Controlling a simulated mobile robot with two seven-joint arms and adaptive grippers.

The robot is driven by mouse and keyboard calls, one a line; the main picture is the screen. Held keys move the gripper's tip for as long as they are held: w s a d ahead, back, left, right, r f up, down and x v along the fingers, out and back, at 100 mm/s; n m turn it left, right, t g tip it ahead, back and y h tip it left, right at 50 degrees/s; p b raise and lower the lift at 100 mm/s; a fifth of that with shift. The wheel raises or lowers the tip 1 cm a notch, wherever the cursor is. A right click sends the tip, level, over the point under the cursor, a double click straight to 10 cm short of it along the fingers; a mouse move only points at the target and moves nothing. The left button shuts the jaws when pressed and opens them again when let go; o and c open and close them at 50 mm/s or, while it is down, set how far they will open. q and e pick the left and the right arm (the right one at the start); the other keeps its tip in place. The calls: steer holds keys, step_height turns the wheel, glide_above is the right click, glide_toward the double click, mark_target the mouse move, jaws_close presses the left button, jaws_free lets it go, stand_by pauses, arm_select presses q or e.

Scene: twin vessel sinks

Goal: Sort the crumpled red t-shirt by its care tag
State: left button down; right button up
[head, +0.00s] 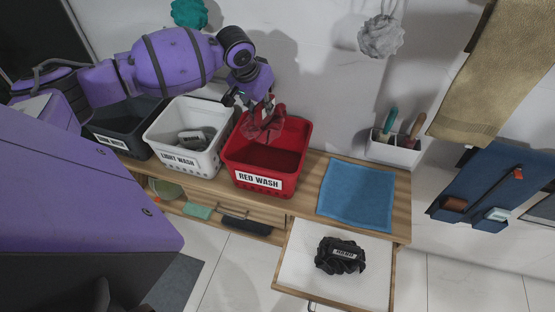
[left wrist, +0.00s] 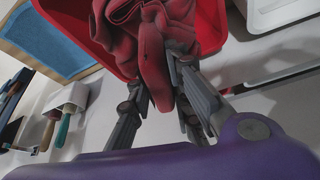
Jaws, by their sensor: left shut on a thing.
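The crumpled red t-shirt (head: 264,124) hangs from my left gripper (head: 252,104), which is shut on it. The shirt is over the red bin (head: 238,152) labelled RED WASH, with its lower part at the bin's opening. In the left wrist view the red cloth (left wrist: 150,45) is bunched between the grey fingers (left wrist: 165,95), with the red bin behind it. I cannot make out a care tag on the shirt. The white bin (head: 158,135) labelled LIGHT WASH holds grey-white cloth. A dark bin (head: 118,122) stands at its left. My right gripper is not in view.
A blue mat (head: 357,195) lies on the wooden bench right of the red bin. A wall holder (head: 396,150) with handled tools and a tan towel (head: 500,80) are at right.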

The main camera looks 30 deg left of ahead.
mark_target(262, 121)
arm_select(q)
steer(key=shift+s+a+f, duration=0.2)
steer(key=shift+f, duration=0.2)
steer(key=shift+s+a+f+b, duration=0.1)
steer(key=shift+f+b, duration=0.2)
steer(key=shift+f, duration=0.15)
steer(key=shift+s+a+f+b, duration=0.1)
steer(key=shift+f+b, duration=0.2)
steer(key=shift+f, duration=0.15)
step_height(262, 121, down, 4)
steer(key=shift+w+d+r+b, duration=0.15)
steer(key=shift+r+b, duration=0.1)
steer(key=shift+b, duration=0.9)
steer(key=shift+r, duration=0.15)
steer(key=c, duration=2.1)
jaws_free()
steer(key=o, duration=0.6)
steer(key=shift+c, duration=0.2)
steer(key=v, duration=1.2)
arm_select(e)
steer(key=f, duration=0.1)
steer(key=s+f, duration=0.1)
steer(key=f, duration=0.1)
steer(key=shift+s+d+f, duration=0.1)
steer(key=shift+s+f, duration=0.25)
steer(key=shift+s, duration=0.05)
